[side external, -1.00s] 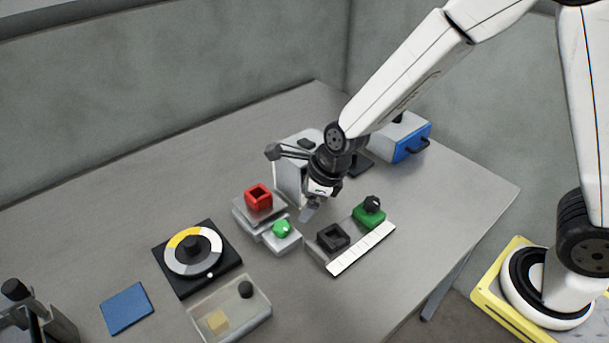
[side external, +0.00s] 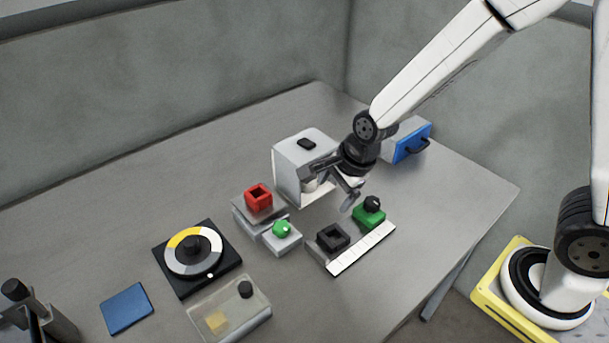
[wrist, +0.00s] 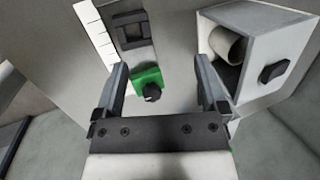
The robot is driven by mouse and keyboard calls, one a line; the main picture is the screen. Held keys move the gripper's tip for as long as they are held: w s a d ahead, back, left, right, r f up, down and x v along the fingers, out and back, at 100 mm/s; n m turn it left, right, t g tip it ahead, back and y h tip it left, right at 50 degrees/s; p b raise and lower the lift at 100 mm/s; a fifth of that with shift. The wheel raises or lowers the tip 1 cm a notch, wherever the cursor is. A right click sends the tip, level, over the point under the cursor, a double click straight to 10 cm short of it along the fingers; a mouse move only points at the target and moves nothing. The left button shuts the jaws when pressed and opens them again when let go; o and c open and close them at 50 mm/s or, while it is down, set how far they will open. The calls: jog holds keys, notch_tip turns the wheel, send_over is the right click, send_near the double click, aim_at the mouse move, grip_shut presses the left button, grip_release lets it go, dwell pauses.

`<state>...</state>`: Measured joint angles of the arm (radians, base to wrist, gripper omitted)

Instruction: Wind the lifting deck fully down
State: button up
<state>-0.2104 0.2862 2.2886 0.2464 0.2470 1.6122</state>
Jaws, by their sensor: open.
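The lifting deck (side external: 266,217) appears to be the low grey two-level unit left of the middle in the side view. A red square block with a hollow top (side external: 258,198) stands on it. A green knob (side external: 281,229) with a pale mark sits on a grey block at the deck's front right. My gripper (side external: 333,190) is open and empty, above the table to the right of the deck and apart from it. In the wrist view my gripper (wrist: 163,65) has its fingers spread, with a green block with a black knob (wrist: 149,85) showing between them. The deck is outside the wrist view.
A white open-fronted housing (side external: 300,160) with a roll inside stands close behind my gripper. A white scale strip (side external: 362,248) with a dark square holder (side external: 332,237) lies in front. A dial (side external: 193,251), clear tray (side external: 230,310) and blue pad (side external: 127,308) are left.

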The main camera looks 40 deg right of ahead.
jog(key=s+d+r+n+h, duration=0.1)
jog(key=s+d+n, duration=0.8)
jog(key=n, duration=0.9)
jog(key=shift+r+n+g, duration=0.3)
jog(key=shift+r+g, duration=0.1)
jog(key=shift+r, duration=0.05)
dwell(0.3)
jog(key=shift+w, duration=0.15)
dwell(0.3)
jog(key=m+g, duration=0.3)
jog(key=m, duration=0.1)
send_over(281, 225)
notch_tip(281, 225, down, 4)
jog(key=shift+r, duration=0.15)
jog(key=shift+f, duration=3.9)
